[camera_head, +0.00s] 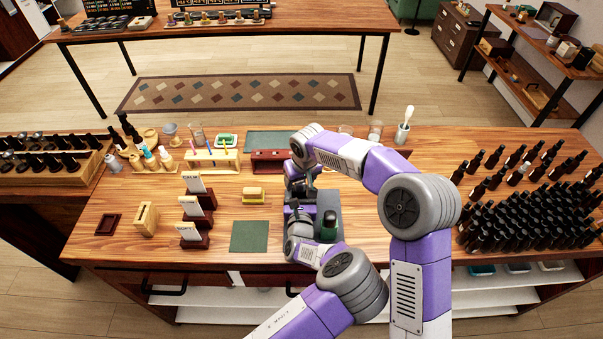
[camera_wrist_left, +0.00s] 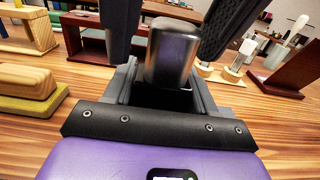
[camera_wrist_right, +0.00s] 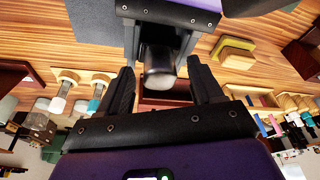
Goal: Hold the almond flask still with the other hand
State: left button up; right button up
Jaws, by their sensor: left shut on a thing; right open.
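A dark metallic flask (camera_wrist_left: 172,52) stands up between the grey fingers of my left gripper (camera_wrist_left: 165,85), which is shut on it. I see no label, so I cannot confirm that it is the almond one. The right wrist view shows the flask's rounded grey end (camera_wrist_right: 158,68) from the far side. My right gripper (camera_wrist_right: 160,78) is open and faces the left one, its black fingers apart on either side of the flask's end. In the head view, the right gripper (camera_head: 298,188) hangs just beyond the left gripper (camera_head: 297,212); the flask is largely hidden there.
A red rack (camera_head: 268,162) is behind. Many dark bottles (camera_head: 520,215) crowd the right end.

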pick_arm(q)
jog(key=shift+s+f, duration=0.1)
jog(key=shift+f, duration=0.3)
pick_arm(e)
jog(key=shift+w+f, duration=0.1)
jog(key=shift+f, duration=0.3)
jog(key=shift+c, duration=0.5)
grip_shut()
jog(key=shift+r, duration=0.7)
jog(key=shift+r, duration=2.75)
jog(key=s+r, duration=0.4)
jog(key=s, duration=0.4)
jog(key=shift+a, duration=0.15)
